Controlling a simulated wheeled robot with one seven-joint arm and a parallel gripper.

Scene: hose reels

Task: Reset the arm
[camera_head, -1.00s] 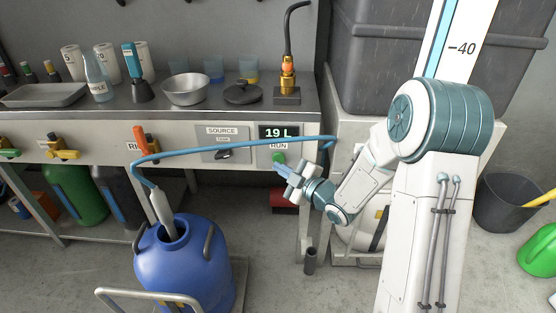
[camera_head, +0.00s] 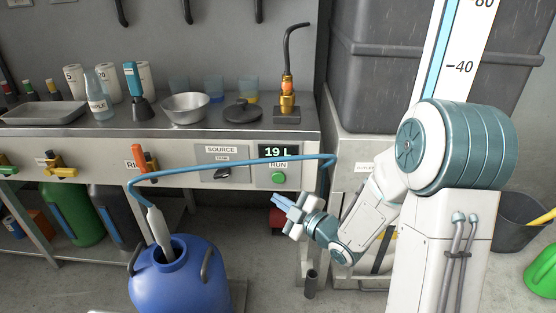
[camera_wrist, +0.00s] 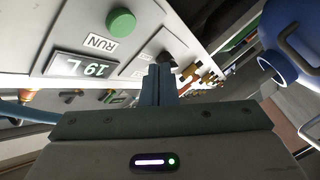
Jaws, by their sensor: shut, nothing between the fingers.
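My gripper (camera_head: 281,203) is shut and empty, in front of the bench front, a little below the green RUN button (camera_head: 278,178) and apart from it. In the wrist view my gripper's blue fingers (camera_wrist: 158,84) lie together, with the green button (camera_wrist: 121,22) at the upper left. My arm is bent, its forearm running down and left from the large teal joint at the right.
The display (camera_head: 279,151) reads 19 L. A blue hose (camera_head: 235,168) runs across the bench front to a nozzle (camera_head: 159,230) in the blue drum (camera_head: 184,280). A dark grey bin (camera_head: 512,222) stands at the right.

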